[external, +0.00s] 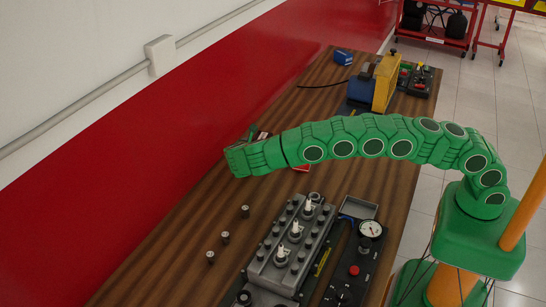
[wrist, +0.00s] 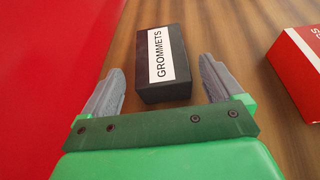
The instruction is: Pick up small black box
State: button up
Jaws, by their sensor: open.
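The small black box (wrist: 177,90) lies on the wooden table in the wrist view, with a white label reading "GROMMETS" on top. My gripper (wrist: 161,72) is open, with one grey finger on each side of the near end of the box. Gaps show between both fingers and the box, and nothing is held. In the external view my gripper (external: 238,155) is over the table near the red wall. There the arm covers much of the area around the box, and I cannot make the box out clearly.
A red and white box (wrist: 300,68) lies to the right of the black box. The red wall (wrist: 50,60) is close on the left. An engine block (external: 290,250) and several small cylinders (external: 225,237) stand nearer on the table. A blue and yellow machine (external: 385,82) stands farther back.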

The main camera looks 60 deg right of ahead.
jog(key=x, duration=0.4)
jog(key=shift+s+f, duration=0.15)
jog(key=shift+c, duration=0.4)
jog(key=c, duration=1)
